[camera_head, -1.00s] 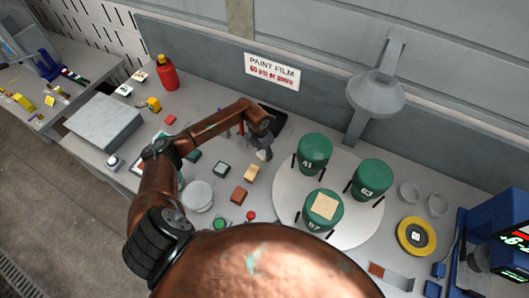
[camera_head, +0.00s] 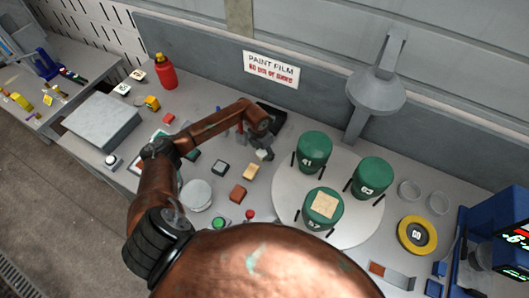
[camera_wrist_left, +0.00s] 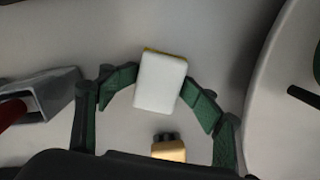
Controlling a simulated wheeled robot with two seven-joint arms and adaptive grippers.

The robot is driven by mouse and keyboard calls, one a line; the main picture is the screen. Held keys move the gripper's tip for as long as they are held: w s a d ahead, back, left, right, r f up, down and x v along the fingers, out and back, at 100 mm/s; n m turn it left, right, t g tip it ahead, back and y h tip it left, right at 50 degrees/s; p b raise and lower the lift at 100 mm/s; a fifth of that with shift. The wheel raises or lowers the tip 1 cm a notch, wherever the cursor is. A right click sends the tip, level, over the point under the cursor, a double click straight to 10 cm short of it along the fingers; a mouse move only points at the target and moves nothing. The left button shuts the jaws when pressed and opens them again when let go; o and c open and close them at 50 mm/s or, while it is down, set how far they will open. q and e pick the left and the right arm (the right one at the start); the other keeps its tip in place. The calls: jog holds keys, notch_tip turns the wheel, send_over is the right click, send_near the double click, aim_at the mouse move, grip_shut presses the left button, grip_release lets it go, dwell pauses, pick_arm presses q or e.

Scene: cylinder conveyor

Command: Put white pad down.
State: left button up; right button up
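The white pad (camera_wrist_left: 160,82) sits between the fingertips of my left gripper (camera_wrist_left: 160,80) in the left wrist view, with both tips against its sides and a yellowish edge along its far side. In the head view the pad (camera_head: 263,155) is a small pale patch under my left gripper (camera_head: 262,145), above or at the grey bench. I cannot tell whether it touches the bench. My right gripper is not in view.
A tan block (camera_head: 251,172) lies just in front of the gripper, and a brown block (camera_head: 238,194) is nearer. The round white turntable (camera_head: 285,190) with green cylinders (camera_head: 314,151) stands to the right. A red bottle (camera_head: 165,72) stands back left.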

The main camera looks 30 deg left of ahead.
aim_at(262, 153)
pick_arm(q)
jog(key=shift+s+a+f, duration=0.1)
jog(key=shift+s+f, duration=0.1)
jog(key=shift+s, duration=0.05)
jog(key=shift+r+p, duration=0.4)
jog(key=shift+r, duration=0.1)
notch_tip(262, 153, up, 13)
jog(key=s+b, duration=0.1)
jog(key=shift+a+f, duration=0.2)
jog(key=shift+d+f, duration=0.1)
jog(key=shift+d, duration=0.05)
